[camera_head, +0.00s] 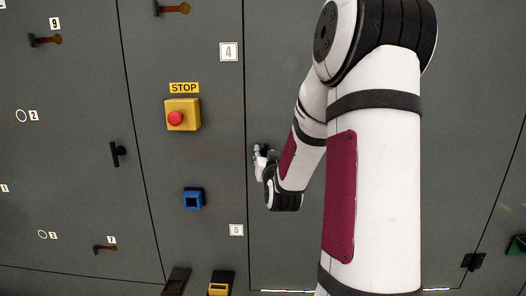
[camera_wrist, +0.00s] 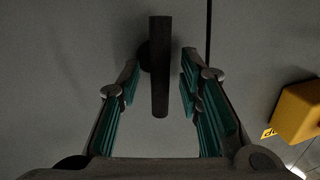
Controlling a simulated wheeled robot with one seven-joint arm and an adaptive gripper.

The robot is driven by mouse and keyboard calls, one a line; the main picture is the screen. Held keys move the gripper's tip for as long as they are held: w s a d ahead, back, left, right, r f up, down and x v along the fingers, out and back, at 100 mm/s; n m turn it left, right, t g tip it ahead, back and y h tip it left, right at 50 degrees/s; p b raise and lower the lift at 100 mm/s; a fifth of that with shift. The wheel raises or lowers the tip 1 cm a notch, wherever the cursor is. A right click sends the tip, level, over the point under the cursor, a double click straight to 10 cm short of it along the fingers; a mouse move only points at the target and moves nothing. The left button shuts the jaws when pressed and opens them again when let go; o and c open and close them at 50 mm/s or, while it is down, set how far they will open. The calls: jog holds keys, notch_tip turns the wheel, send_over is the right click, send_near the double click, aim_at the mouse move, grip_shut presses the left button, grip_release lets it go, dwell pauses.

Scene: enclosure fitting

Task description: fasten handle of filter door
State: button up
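In the wrist view a dark bar-shaped handle (camera_wrist: 160,75) stands out from a grey panel, upright in the picture. My gripper (camera_wrist: 160,88) is open, its teal-padded fingers on either side of the handle with a gap on both sides. No finger appears to touch it. In the head view my gripper (camera_head: 263,157) is small and partly hidden by its own wrist, in front of the panel right of the STOP box. I cannot tell which handle in the head view is the one between my fingers. No label for the filter door is readable.
A yellow STOP box (camera_head: 182,114) with a red button and a blue fitting (camera_head: 193,198) are left of my gripper. A black handle (camera_head: 118,153) and handles with brown parts (camera_head: 45,40) are further left. A yellow box (camera_wrist: 300,112) is right in the wrist view.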

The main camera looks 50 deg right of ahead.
jog(key=shift+w, duration=0.1)
grip_shut()
jog(key=shift+w+a+n, duration=0.15)
jog(key=shift+n, duration=0.35)
jog(key=shift+n+b, duration=0.3)
jog(key=shift+b, duration=0.1)
grip_release()
